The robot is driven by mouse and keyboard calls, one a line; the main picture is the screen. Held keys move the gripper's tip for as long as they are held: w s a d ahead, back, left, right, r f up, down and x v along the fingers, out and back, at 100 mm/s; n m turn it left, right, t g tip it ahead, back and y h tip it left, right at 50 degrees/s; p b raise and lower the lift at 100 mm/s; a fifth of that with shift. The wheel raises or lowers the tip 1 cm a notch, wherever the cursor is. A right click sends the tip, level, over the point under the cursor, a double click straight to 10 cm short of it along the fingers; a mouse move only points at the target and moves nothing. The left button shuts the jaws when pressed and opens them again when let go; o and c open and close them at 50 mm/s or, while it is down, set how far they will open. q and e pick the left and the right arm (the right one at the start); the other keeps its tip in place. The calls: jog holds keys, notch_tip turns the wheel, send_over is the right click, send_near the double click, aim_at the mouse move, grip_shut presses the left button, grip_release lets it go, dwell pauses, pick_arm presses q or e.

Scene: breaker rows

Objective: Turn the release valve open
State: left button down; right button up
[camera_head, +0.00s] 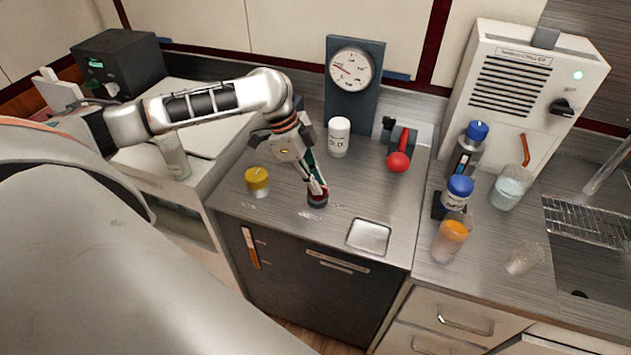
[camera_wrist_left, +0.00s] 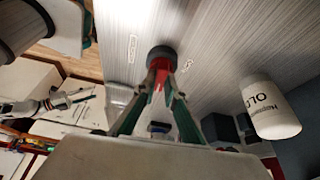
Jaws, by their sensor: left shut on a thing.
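A red knob on a dark round base stands at the front of the left steel counter, with small printed labels beside it; it looks like the release valve (camera_head: 318,202). My left gripper (camera_head: 317,187) reaches down to it from above, fingers shut on the red part. In the left wrist view the fingertips (camera_wrist_left: 160,82) close on the red part, and the valve's dark base (camera_wrist_left: 161,56) shows beyond them. Which way the valve is turned cannot be read. What looks like my right arm shows small at the left of that view; its finger state is unclear.
A white bottle (camera_head: 339,137), a gauge panel (camera_head: 354,100) and a red-balled lever (camera_head: 398,162) stand behind. A shallow square tray (camera_head: 368,237) lies front right. Several bottles stand on the right counter.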

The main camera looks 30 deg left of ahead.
pick_arm(q)
jog(key=shift+m, duration=0.5)
jog(key=c, duration=2.1)
grip_release()
jog(key=v, duration=1.2)
jog(key=shift+w+r, duration=0.1)
jog(key=shift+w, duration=0.1)
jog(key=shift+s, duration=0.1)
